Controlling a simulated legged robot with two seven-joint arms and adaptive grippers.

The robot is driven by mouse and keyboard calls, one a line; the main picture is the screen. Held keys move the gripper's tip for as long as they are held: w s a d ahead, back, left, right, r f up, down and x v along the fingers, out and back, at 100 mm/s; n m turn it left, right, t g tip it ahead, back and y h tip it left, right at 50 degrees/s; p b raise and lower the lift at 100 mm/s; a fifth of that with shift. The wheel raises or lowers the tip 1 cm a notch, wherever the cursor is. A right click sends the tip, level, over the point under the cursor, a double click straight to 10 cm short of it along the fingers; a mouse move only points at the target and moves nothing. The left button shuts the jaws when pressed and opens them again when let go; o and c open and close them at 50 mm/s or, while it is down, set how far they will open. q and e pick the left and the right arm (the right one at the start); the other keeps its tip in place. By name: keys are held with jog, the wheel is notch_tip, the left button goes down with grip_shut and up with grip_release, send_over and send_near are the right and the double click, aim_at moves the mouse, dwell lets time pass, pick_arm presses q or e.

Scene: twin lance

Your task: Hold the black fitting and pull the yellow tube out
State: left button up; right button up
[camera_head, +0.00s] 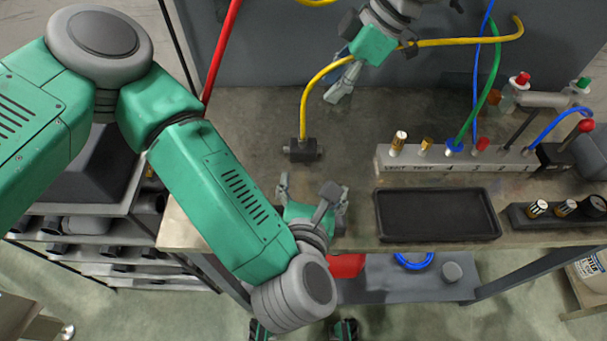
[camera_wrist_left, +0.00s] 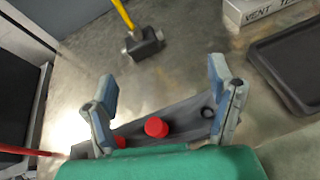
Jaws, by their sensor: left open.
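The black fitting (camera_head: 303,150) sits on the grey workbench in the head view, with the yellow tube (camera_head: 304,108) rising from its top. The tube curves up and right behind my right gripper. In the left wrist view the fitting (camera_wrist_left: 144,43) and the tube's lower end (camera_wrist_left: 122,14) lie beyond the fingertips. My left gripper (camera_head: 313,188) is open and empty, just in front of the fitting and apart from it. It also shows in the left wrist view (camera_wrist_left: 162,82). My right gripper (camera_head: 345,85) is above the bench, near the tube's curve; its jaw state is unclear.
A grey manifold block (camera_head: 440,162) with several fittings and tubes stands to the right. An empty black tray (camera_head: 436,215) lies in front of it. A red tube (camera_head: 222,50) runs at the upper left. The bench around the fitting is clear.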

aim_at(304, 146)
pick_arm(q)
jog(key=n, duration=0.1)
jog(key=w+a+n+y, duration=0.1)
jog(key=shift+w+r+n+y, duration=0.2)
jog(key=shift+w+n+y, duration=0.1)
jog(key=shift+n, duration=0.1)
jog(key=shift+w+a+f, duration=0.15)
jog(key=shift+w+a, duration=0.2)
jog(key=shift+w, duration=0.15)
jog(key=x, duration=1.2)
jog(key=shift+w, duration=0.1)
jog(key=shift+w+a, duration=0.1)
jog(key=shift+w, duration=0.2)
